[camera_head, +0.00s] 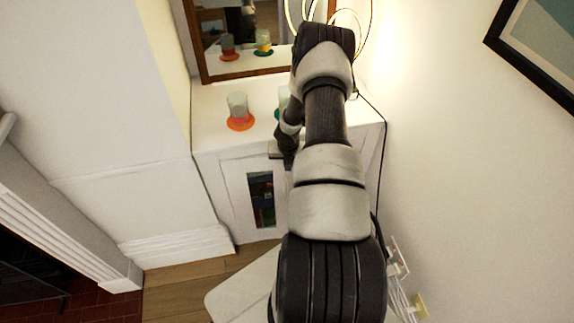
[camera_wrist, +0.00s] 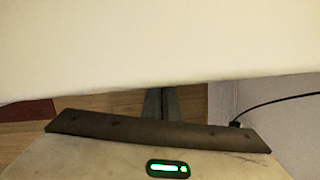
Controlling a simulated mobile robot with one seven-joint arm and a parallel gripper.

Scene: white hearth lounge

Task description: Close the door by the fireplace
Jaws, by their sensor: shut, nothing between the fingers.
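The white cabinet (camera_head: 228,140) stands in the alcove beside the fireplace. Its front has a white-framed door (camera_head: 236,200) with a dark glass pane (camera_head: 262,198). This left door looks flush or nearly so; I cannot tell if it is fully closed. My arm hides the right part of the front, so any door there cannot be judged. My gripper (camera_wrist: 160,103) is shut and empty. In the head view it is mostly hidden by my arm, near the cabinet's upper front. In the wrist view a broad pale surface (camera_wrist: 160,45) fills the top, close to the fingers; contact is unclear.
Cups on coloured coasters, one coaster orange (camera_head: 240,123), stand on the cabinet top below a framed mirror (camera_head: 235,75). The fireplace (camera_head: 30,265) is at left. A black cable (camera_head: 384,150) and sockets (camera_head: 398,255) are at right. Some wooden floor (camera_head: 190,280) is clear.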

